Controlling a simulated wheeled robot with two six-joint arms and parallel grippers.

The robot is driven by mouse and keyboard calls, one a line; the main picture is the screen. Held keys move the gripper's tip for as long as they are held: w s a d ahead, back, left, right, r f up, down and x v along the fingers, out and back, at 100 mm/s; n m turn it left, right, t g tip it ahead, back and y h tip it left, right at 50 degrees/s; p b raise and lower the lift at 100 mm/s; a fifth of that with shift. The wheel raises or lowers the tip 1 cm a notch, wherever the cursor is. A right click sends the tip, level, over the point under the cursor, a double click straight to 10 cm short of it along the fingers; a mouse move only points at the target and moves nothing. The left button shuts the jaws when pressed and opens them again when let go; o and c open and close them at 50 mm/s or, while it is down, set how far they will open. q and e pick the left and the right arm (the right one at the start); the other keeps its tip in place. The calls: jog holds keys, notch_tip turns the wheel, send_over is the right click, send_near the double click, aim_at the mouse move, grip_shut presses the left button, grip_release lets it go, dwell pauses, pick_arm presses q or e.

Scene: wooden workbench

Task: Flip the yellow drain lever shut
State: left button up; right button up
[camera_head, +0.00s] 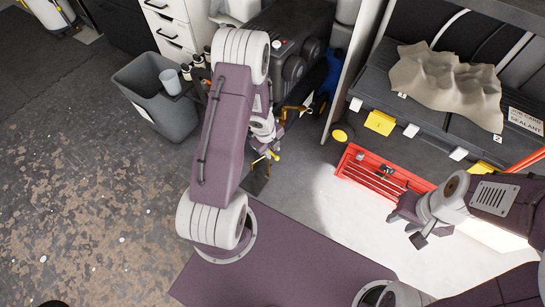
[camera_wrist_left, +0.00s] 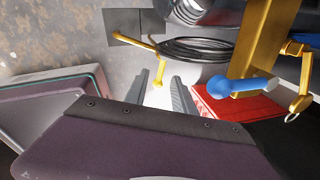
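A thin bent yellow lever (camera_wrist_left: 143,40) shows in the left wrist view, just beyond my left gripper (camera_wrist_left: 163,88). The gripper's two dark fingers are apart with nothing between them, and the lever's near end is close to their tips. Whether they touch cannot be told. In the head view the yellow lever (camera_head: 262,158) is small and partly hidden by my left arm and wrist. My right gripper (camera_head: 408,229) is over the pale floor at the right, away from the lever, its fingers apart and empty.
In the left wrist view, a blue handle (camera_wrist_left: 237,87) and a yellow bracket (camera_wrist_left: 258,38) stand right of the fingers, near a coiled black hose (camera_wrist_left: 195,49). In the head view, a red toolbox (camera_head: 350,163) lies at centre right and a grey bin (camera_head: 150,90) at upper left.

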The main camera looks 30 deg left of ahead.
pick_arm(q)
jog(key=shift+w+f, duration=0.2)
jog(key=shift+f, duration=0.75)
jog(key=shift+r, duration=0.1)
pick_arm(e)
jog(key=shift+f, duration=0.65)
pick_arm(q)
grip_shut()
jog(key=shift+w+d+n, duration=0.1)
jog(key=shift+w+n, duration=0.1)
jog(key=shift+n, duration=0.55)
jog(key=shift+w+d+n, duration=0.1)
jog(key=shift+w+n, duration=0.05)
jog(key=shift+n, duration=0.6)
pick_arm(e)
jog(key=shift+f, duration=0.1)
pick_arm(q)
grip_release()
jog(key=shift+r, duration=0.1)
